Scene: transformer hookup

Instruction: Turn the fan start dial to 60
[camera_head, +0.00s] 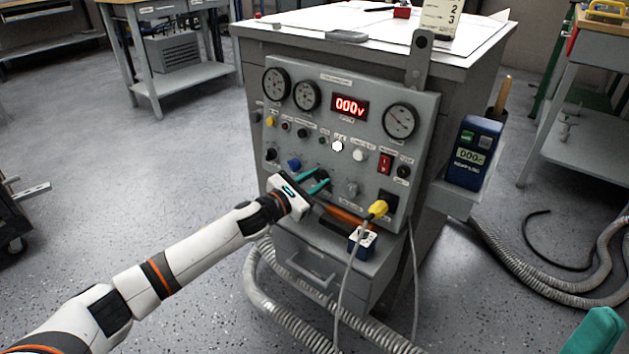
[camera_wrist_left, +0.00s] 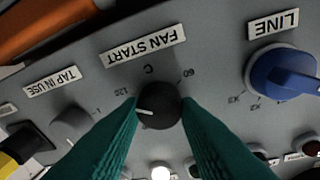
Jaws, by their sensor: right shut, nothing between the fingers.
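The fan start dial (camera_wrist_left: 160,105) is a round black knob under the FAN START label (camera_wrist_left: 144,42), seen upside down in the left wrist view. Its white pointer line points to the picture's left, near the 120 mark; the 60 mark (camera_wrist_left: 188,73) is at its upper right. My left gripper (camera_wrist_left: 160,108) has one teal finger on each side of the dial, apparently closed against it. In the head view, my left gripper (camera_head: 321,181) is at the panel's lower row and partly hides the dial. My right gripper (camera_head: 595,334) shows only as teal finger parts at the bottom right corner, shut and empty.
The grey control panel (camera_head: 345,92) carries gauges and a red display (camera_head: 349,107) reading 000V. A blue LINE dial (camera_wrist_left: 283,77) and a grey TAP IN USE dial (camera_wrist_left: 71,123) flank the fan dial.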

